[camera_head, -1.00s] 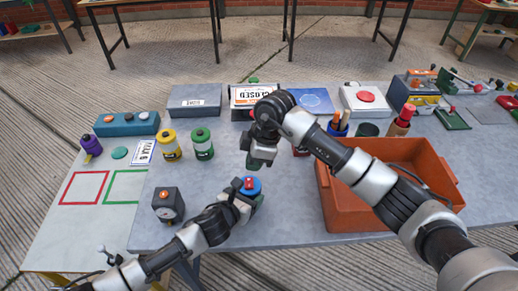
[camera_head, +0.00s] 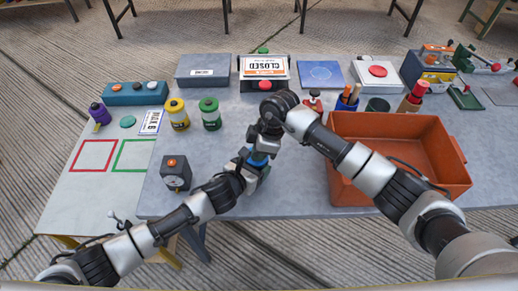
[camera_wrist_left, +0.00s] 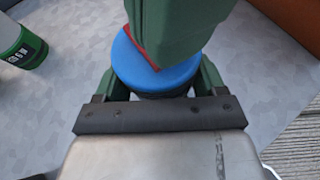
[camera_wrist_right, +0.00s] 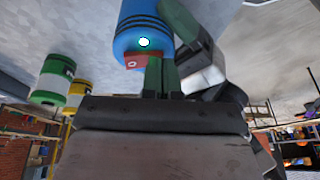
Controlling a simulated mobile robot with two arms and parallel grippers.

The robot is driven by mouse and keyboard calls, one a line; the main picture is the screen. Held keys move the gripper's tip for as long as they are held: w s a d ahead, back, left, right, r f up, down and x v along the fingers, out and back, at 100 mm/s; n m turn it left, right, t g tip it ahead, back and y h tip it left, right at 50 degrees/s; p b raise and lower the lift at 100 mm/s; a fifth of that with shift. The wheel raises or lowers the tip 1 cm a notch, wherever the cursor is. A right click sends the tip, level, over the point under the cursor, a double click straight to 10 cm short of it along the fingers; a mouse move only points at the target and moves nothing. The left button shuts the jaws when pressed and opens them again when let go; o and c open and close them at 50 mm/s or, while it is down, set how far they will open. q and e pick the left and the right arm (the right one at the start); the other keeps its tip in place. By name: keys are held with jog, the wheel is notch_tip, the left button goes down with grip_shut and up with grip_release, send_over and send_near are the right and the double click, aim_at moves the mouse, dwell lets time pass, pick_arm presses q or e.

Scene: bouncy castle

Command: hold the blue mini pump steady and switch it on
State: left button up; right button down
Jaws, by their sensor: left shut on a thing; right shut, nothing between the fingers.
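The blue mini pump (camera_head: 258,158) stands near the table's front edge, mostly covered by my arms in the head view. My left gripper (camera_head: 253,168) is shut around it; in the left wrist view the round blue top (camera_wrist_left: 126,62) sits between the green fingers.
A dark gauge box (camera_head: 176,174) with an orange button stands left of my left gripper. Yellow (camera_head: 177,114) and green (camera_head: 210,114) canisters stand behind it. An orange crate (camera_head: 400,190) is to the right, under my right arm.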

jog(key=shift+w+r, duration=0.3)
jog(key=shift+w, duration=0.4)
jog(key=s+a+v, duration=0.1)
jog(key=s+v, duration=0.2)
jog(key=v, duration=1)
jog(key=shift+r, duration=0.5)
jog(key=shift+w, duration=0.1)
pick_arm(q)
jog(key=o, duration=1.3)
jog(key=shift+c, duration=0.2)
